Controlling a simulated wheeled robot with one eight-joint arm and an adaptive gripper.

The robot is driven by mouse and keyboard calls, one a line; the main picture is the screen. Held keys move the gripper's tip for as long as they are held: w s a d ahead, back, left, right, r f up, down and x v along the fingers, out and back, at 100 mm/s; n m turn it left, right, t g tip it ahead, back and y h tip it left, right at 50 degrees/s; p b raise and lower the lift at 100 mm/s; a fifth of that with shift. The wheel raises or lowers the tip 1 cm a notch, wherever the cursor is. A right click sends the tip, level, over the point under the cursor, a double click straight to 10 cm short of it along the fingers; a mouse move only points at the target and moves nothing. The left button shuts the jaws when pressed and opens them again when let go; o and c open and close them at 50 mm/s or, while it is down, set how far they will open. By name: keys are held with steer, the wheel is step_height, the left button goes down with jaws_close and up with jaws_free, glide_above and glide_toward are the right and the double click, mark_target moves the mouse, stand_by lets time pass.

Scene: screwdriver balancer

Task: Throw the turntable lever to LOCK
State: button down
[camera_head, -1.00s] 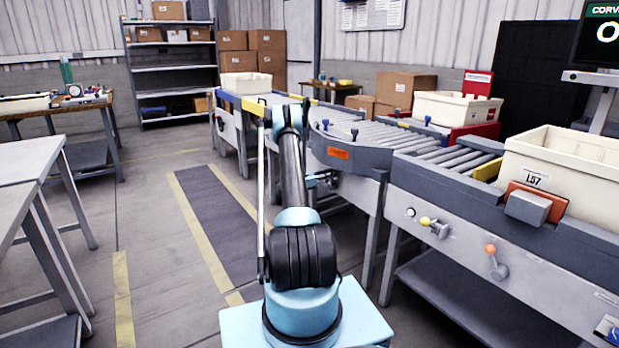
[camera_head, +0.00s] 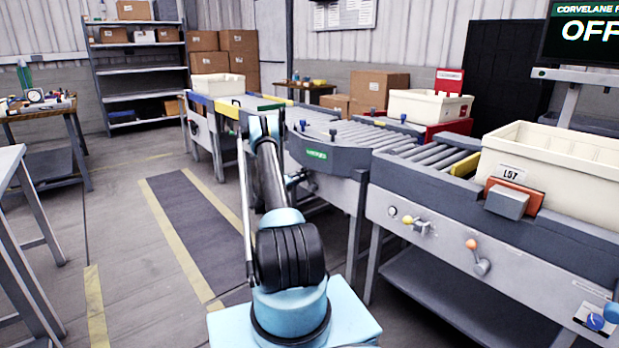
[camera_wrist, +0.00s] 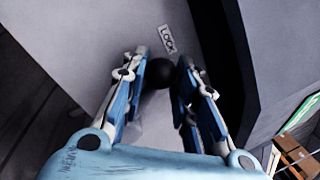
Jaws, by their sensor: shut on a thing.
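In the wrist view my gripper (camera_wrist: 164,70) is shut on the dark round knob of the turntable lever (camera_wrist: 156,75). The fingers stand on either side of the knob, and the lever's shaft is mostly hidden. A small white LOCK label (camera_wrist: 168,39) sits on the grey panel just beyond the fingertips. In the head view the turntable (camera_head: 345,158) stands just right of my arm, with a green indicator plate (camera_head: 316,154) on its side. The lever and my fingertips cannot be made out there, partly behind my arm.
A roller conveyor with an orange-knobbed lever (camera_head: 472,244) and a cream tote (camera_head: 550,165) stands at the right. A grey table (camera_head: 22,215) is at the left. The floor mat (camera_head: 190,225) left of my arm is clear.

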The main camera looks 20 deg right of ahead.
steer(key=shift+w+a+n, duration=0.35)
steer(key=shift+a+n, duration=0.05)
steer(key=shift+n, duration=0.1)
steer(key=shift+w, duration=0.15)
steer(key=c, duration=1.3)
jaws_free()
steer(key=shift+f, duration=0.1)
steer(key=shift+d, duration=0.1)
steer(key=v, duration=1.2)
steer(key=shift+f, duration=0.15)
